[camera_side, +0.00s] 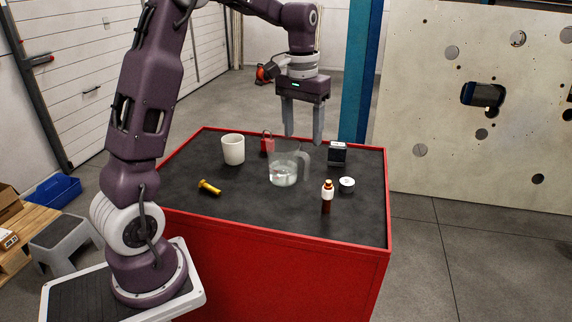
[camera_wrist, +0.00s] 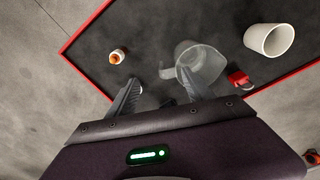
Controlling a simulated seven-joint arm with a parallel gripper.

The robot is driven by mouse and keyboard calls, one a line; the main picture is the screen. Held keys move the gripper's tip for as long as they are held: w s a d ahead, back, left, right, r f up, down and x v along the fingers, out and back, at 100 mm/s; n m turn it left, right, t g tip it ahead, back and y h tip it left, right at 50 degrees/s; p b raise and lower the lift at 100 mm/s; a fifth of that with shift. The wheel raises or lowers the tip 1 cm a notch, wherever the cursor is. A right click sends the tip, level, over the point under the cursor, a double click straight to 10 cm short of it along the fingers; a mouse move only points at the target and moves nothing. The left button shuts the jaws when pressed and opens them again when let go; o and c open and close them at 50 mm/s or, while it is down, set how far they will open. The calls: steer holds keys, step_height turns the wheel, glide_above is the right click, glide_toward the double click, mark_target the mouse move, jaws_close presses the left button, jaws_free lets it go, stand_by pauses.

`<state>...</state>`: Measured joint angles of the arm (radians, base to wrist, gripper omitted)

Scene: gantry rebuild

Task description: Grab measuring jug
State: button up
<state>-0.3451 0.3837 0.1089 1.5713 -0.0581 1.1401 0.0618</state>
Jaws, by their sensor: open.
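The measuring jug (camera_side: 283,172) is clear, with a handle on its right side in the side view. It stands upright near the middle of the dark table top and seems to hold some clear liquid.
A white cup (camera_side: 233,149) and a red padlock (camera_side: 267,144) stand left of the jug. A yellow bolt (camera_side: 209,187) lies at front left. A brown bottle (camera_side: 327,198), a small white round item (camera_side: 347,184) and a dark box (camera_side: 338,153) stand right. The red-edged table (camera_side: 250,205) has bare room in front.

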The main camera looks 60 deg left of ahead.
mark_target(303, 153)
steer(key=shift+n+g, duration=0.3)
steer(key=a+f, duration=0.1)
steer(key=w+a+f, duration=0.1)
steer(key=f, duration=0.1)
steer(key=shift+w+a, duration=0.25)
steer(key=shift+a, duration=0.15)
steer(key=f, duration=0.4)
steer(key=d+f, duration=0.1)
steer(key=f, duration=0.2)
jaws_close()
